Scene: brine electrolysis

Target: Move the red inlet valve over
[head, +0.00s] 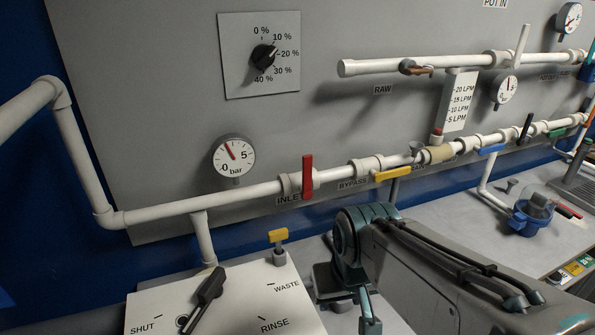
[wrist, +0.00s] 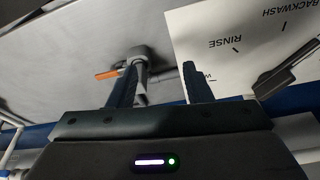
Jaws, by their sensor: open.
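The red inlet valve handle (head: 308,177) stands upright across the white pipe (head: 240,195), above the INLET label, in the head view. It is not seen in the wrist view. My gripper (wrist: 160,68) is open in the wrist view, its two dark fingers apart with nothing held between them. In the head view my arm reaches in from the lower right, and its end is low, right of and below the red handle and apart from it.
A pressure gauge (head: 234,157) sits left of the red handle, and a yellow bypass handle (head: 393,173) to its right. A blue-rimmed pot (head: 533,215) stands on the right.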

